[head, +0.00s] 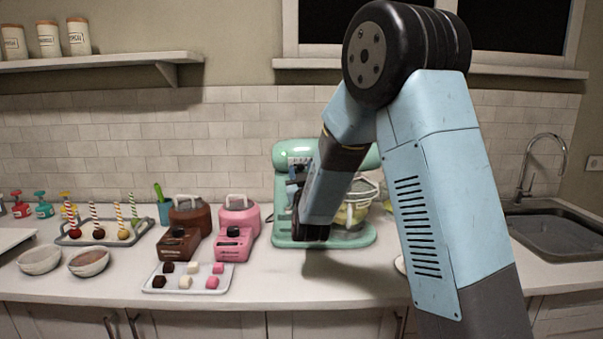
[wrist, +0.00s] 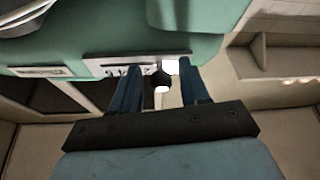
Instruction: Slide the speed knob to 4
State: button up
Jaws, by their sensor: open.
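The mint-green stand mixer (head: 293,150) stands on the counter behind my arm, and its green body (wrist: 205,45) fills the top of the wrist view. A pale speed plate (wrist: 105,63) with small marks runs along that body. A small dark round knob (wrist: 161,75) shows by the plate, between my fingers in the picture. The marks are too small to read, so I cannot tell its setting. My gripper (wrist: 158,69) is open, with blue fingers on either side of the knob; contact cannot be told. In the head view my gripper (head: 295,184) is at the mixer's left side.
A whisk and bowl (head: 352,212) sit on the mixer's right, partly behind my arm. Pink (head: 236,244) and brown (head: 178,244) machines and a white sweets tray (head: 150,284) stand to the left. A sink (head: 560,235) is at right. The front counter strip is clear.

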grip_shut()
dwell(0.3)
dwell(0.3)
